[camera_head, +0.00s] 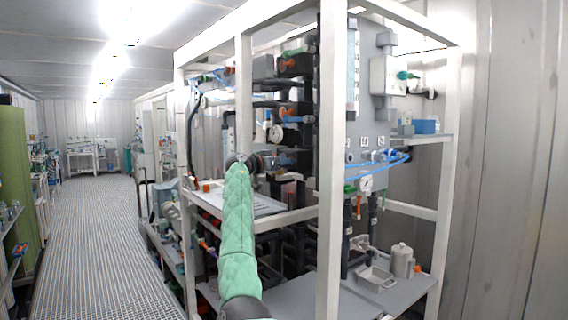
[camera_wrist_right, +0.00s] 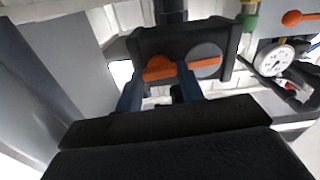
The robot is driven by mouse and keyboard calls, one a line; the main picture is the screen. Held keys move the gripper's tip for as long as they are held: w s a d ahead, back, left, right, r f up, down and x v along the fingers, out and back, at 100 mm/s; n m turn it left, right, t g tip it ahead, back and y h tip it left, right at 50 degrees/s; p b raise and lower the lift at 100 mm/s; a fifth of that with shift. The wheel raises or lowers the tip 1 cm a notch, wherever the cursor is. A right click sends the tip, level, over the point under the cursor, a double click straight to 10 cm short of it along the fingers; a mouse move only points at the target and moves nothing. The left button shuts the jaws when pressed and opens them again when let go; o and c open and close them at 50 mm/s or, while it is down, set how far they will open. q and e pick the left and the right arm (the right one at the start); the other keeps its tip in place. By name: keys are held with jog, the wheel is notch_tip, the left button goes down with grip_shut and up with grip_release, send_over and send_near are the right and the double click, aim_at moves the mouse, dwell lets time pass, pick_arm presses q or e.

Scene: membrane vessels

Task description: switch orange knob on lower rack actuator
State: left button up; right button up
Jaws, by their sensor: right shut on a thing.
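The actuator (camera_wrist_right: 185,45) is a dark block with an orange knob (camera_wrist_right: 159,69) and a round grey cap beside it in the right wrist view. My right gripper (camera_wrist_right: 160,78) has its two blue-grey fingers on either side of the orange knob and is shut on it. In the head view my right gripper (camera_head: 260,163) is at the rack behind the front post, at the end of a green-sleeved arm. It hides most of the lower actuator there, so the knob's angle is clearer from the wrist. My left gripper is not in view.
A white rack frame (camera_head: 331,200) surrounds the work spot, with posts close to my arm. Other orange-handled actuators (camera_head: 286,111) sit higher up. A pressure gauge (camera_wrist_right: 274,60) and blue tubing are to the right. A grated walkway (camera_head: 100,240) lies open at left.

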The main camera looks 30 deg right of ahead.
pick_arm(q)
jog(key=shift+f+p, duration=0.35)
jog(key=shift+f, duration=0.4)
pick_arm(e)
jog(key=n, duration=1.5)
jog(key=shift+w, duration=0.1)
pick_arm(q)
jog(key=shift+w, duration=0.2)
